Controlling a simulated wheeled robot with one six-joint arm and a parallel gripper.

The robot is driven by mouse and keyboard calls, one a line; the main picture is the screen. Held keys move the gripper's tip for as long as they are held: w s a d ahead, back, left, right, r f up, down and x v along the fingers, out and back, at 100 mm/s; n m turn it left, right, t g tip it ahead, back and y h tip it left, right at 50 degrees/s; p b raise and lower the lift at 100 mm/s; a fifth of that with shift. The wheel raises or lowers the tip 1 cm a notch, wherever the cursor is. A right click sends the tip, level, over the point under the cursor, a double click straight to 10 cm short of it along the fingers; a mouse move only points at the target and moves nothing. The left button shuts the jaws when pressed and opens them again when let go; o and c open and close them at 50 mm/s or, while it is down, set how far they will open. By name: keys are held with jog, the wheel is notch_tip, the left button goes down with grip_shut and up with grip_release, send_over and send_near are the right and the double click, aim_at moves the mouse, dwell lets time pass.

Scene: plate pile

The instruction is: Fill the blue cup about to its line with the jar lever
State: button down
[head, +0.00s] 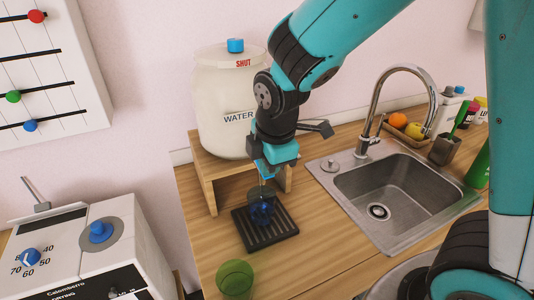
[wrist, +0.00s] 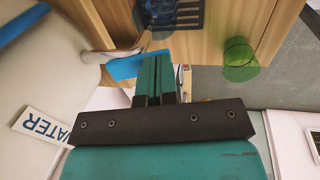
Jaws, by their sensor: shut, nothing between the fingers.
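The cream water jar (head: 222,90) stands on a wooden stand, with a blue knob on top and a red SHUT marking. Its blue lever (wrist: 125,65) shows in the wrist view, right against or very close beside my fingers. My gripper (head: 266,172) is shut and empty at the jar's front; its fingertips also show in the wrist view (wrist: 162,65). The dark blue cup (head: 262,208) stands upright on the black drip tray (head: 280,232), below my gripper. The cup's line and water level cannot be made out, and the jar's spout is mostly hidden by my gripper.
A green cup (head: 235,278) stands on the counter in front of the tray. The sink (head: 385,200) with its faucet is at right. A white machine with blue knobs (head: 100,232) stands at left. Fruit and bottles are at the back right.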

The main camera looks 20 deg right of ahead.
dwell(0.3)
jog(key=shift+p+v, duration=0.8)
jog(key=shift+w+r, duration=0.15)
jog(key=shift+r+p, duration=0.35)
jog(key=shift+p, duration=0.1)
jog(key=p+v, duration=0.2)
jog(key=w+p+v, duration=0.1)
jog(key=p+v, duration=0.1)
jog(key=shift+s+r, duration=0.1)
jog(key=shift+r, duration=0.15)
jog(key=w+b+v, duration=0.2)
jog(key=b+v, duration=0.1)
jog(key=v, duration=0.6)
send_over(271, 177)
jog(key=shift+f, duration=0.1)
